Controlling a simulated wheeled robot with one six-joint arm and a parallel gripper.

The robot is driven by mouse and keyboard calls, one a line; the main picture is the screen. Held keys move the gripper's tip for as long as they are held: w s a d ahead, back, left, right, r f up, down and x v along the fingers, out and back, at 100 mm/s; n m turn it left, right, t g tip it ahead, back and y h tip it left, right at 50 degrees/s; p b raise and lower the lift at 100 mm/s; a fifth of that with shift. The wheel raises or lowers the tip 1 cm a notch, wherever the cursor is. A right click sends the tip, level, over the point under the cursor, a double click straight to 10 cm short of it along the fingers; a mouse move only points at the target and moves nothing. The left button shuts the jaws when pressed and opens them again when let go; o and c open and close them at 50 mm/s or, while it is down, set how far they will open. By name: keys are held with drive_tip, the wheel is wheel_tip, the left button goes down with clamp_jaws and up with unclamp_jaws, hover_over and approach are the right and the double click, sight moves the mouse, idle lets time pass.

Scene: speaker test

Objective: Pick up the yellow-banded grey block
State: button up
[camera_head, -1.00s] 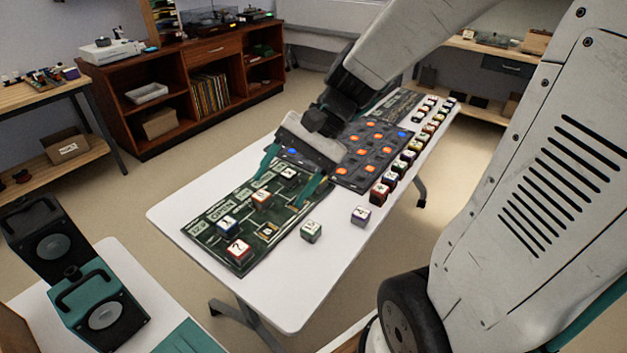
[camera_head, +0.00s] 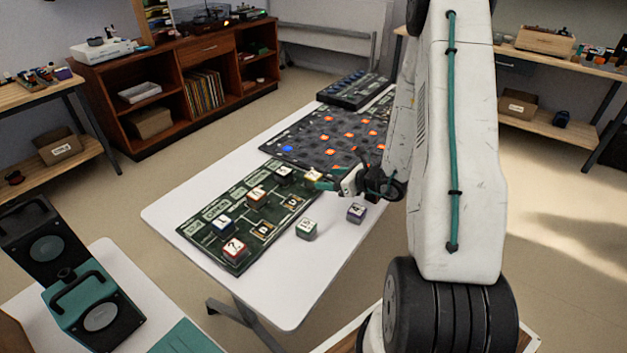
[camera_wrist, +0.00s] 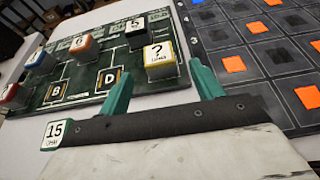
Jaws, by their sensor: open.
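In the head view the block (camera_head: 313,175) shows partly, right by my gripper (camera_head: 322,184). In the wrist view my gripper (camera_wrist: 160,73) is open and empty, its two teal fingers pointing at the block. The block appears in the gap between the fingertips, slightly beyond them. I cannot tell whether either finger touches it.
The green board (camera_head: 208,209) carries several other blocks. A green-edged block (camera_head: 307,229) and a purple-edged block (camera_head: 356,213) stand on the white table (camera_head: 290,290). A dark board with orange squares (camera_head: 295,150) lies behind. My arm hides the table's right side.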

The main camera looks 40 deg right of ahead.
sight(319, 177)
drive_tip(key=x, duration=0.6)
drive_tip(key=shift+w+a+f, duration=0.1)
drive_tip(key=shift+w+f, duration=0.05)
drive_tip(key=shift+w, duration=0.15)
drive_tip(key=c, duration=1.1)
